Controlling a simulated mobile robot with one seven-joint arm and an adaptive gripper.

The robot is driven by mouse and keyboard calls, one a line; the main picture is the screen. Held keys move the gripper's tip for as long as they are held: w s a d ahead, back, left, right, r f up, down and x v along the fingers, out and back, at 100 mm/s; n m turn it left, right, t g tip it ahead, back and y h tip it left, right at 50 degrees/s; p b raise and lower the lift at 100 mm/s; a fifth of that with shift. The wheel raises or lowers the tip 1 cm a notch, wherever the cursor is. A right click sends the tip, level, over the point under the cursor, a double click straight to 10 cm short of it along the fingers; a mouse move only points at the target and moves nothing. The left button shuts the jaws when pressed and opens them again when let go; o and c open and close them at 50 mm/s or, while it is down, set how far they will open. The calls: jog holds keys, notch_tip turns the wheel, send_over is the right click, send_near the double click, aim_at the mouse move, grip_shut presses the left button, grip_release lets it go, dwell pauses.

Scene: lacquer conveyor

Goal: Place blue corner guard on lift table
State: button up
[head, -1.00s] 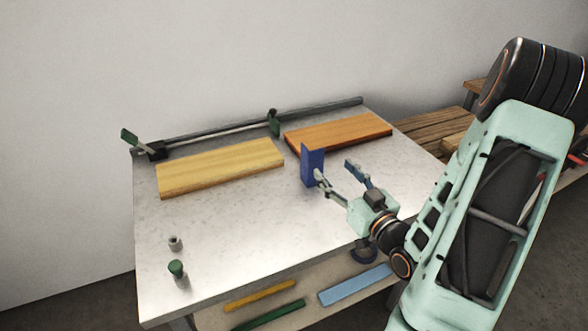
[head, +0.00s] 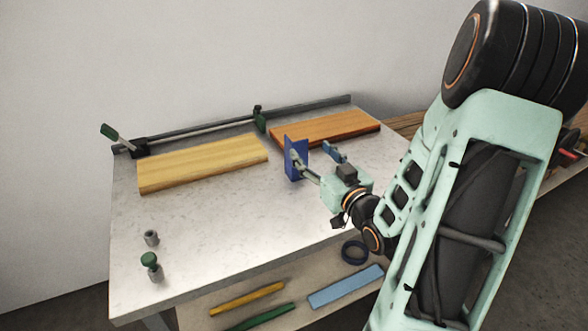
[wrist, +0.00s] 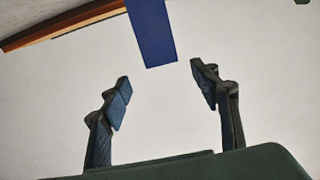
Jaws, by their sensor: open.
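The blue corner guard (head: 301,171) stands upright on the pale-topped table (head: 215,215), near the left end of the orange board. My gripper (head: 313,155) is open, its fingers spread. In the head view, one finger overlaps the guard's face and the other is to its right. In the wrist view, the guard (wrist: 153,35) lies just beyond the fingertips, between their lines, nearer the left one. My gripper (wrist: 162,80) is empty there. I cannot tell whether a finger touches the guard. No table is marked as the lift table.
A yellow board (head: 205,162) and an orange board (head: 325,129) lie along the back, before a rail with green clamps (head: 260,120). Two small knobs (head: 150,262) stand front left. Coloured strips (head: 345,287) and a dark ring (head: 354,252) lie on the lower shelf.

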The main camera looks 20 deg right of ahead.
aim_at(300, 141)
jog(key=w, duration=0.3)
jog(key=shift+w+a+p, duration=0.15)
jog(key=shift+w+p, duration=0.05)
jog(key=shift+p, duration=0.1)
jog(key=w, duration=0.4)
jog(key=shift+w+a+f, duration=0.1)
jog(key=shift+w+a, duration=0.05)
jog(key=shift+w, duration=0.15)
jog(key=c, duration=1.5)
grip_shut()
